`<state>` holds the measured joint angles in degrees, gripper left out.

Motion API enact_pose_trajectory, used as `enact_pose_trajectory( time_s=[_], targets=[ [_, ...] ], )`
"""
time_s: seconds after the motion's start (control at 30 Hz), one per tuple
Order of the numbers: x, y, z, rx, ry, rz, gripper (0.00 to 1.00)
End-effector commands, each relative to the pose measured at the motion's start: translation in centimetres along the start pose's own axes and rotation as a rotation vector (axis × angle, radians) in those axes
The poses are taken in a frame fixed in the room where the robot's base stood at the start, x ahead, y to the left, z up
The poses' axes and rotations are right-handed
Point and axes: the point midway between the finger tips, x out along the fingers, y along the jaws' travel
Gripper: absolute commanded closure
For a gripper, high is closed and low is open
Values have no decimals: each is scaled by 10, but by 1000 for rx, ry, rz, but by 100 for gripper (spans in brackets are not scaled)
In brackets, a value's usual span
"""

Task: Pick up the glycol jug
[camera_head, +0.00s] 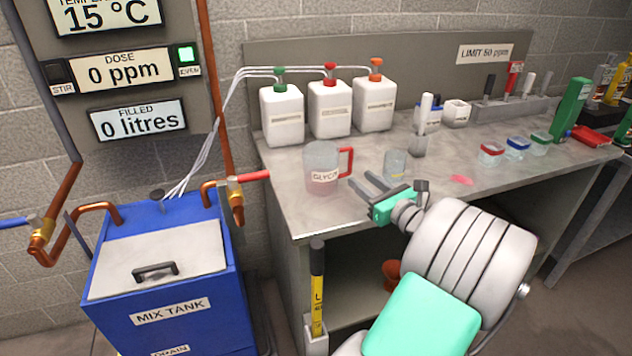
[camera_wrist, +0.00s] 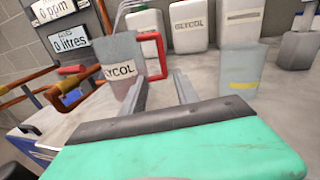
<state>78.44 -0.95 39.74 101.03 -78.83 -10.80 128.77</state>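The glycol jug (camera_head: 322,169) is a clear grey jug with a red handle, a "GLYCOL" label and pinkish liquid low inside. It stands upright on the workbench near its left front edge, handle to the right. It also shows in the wrist view (camera_wrist: 122,66), left of centre, its red handle toward the middle. My gripper (camera_head: 361,186) is open and empty, just right of the jug, with its fingers pointing toward the handle side. In the wrist view the fingers (camera_wrist: 162,88) reach forward below the red handle. I see no contact with the jug.
A clear beaker (camera_head: 395,164) with a yellow band stands close behind my gripper. Several white pump jugs (camera_head: 330,108) line the back of the workbench (camera_head: 290,200). The blue mix tank (camera_head: 170,270) stands at left, with copper pipes. Small lidded tubs (camera_head: 517,148) sit at right.

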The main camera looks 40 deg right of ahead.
Motion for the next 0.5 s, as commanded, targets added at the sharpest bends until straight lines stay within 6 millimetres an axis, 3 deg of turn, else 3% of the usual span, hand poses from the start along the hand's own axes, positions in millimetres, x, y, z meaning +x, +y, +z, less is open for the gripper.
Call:
enact_pose_trajectory(
  time_s=[0.17, 0.5],
  targets=[
    [12, -10, 2, 48, -28, -21, 63],
    [65, -10, 6, 46, -25, -24, 63]
  ],
)
